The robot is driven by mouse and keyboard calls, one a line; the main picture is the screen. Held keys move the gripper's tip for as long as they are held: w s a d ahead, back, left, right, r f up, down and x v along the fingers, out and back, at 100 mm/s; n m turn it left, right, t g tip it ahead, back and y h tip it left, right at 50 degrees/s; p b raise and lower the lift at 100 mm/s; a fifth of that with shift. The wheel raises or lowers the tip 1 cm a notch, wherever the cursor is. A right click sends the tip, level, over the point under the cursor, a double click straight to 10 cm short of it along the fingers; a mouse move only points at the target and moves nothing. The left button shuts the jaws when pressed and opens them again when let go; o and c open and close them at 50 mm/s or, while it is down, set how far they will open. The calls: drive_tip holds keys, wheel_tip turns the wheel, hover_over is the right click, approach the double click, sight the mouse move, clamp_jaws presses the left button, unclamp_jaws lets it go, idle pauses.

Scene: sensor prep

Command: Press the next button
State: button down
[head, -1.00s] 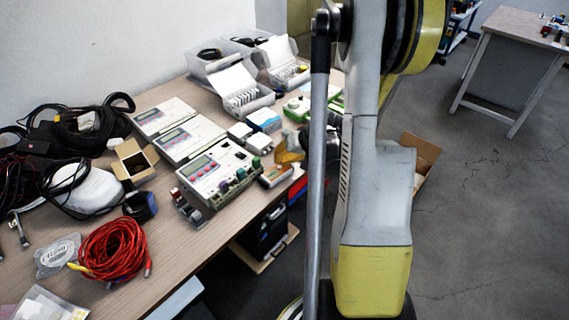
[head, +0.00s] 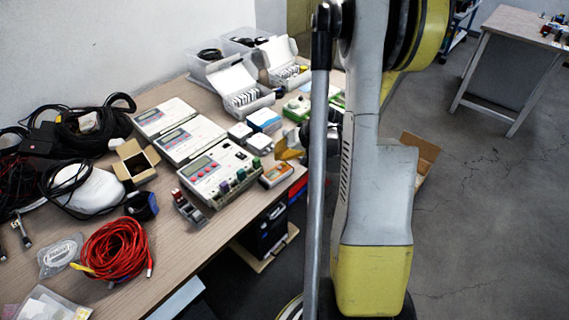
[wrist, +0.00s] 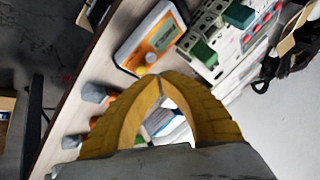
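A grey-white control unit (head: 220,173) with a display, red buttons and coloured terminals stands near the table's front edge. Its terminal end and red buttons also show at the top right of the wrist view (wrist: 245,30). A small orange and white meter (head: 275,173) lies just right of it. In the head view my gripper (head: 284,152) is partly hidden by my arm, beyond the meter.
Two similar units (head: 190,138) stand behind the control unit. Open white cases (head: 238,85) stand farther back. A red cable coil (head: 115,250), black cables and a small cardboard box (head: 134,160) lie on the left. The table front has some bare wood.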

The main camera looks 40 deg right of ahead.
sight(281, 164)
drive_tip(key=shift+r, duration=0.1)
drive_tip(key=shift+r+p, duration=1.75)
drive_tip(key=shift+r, duration=0.65)
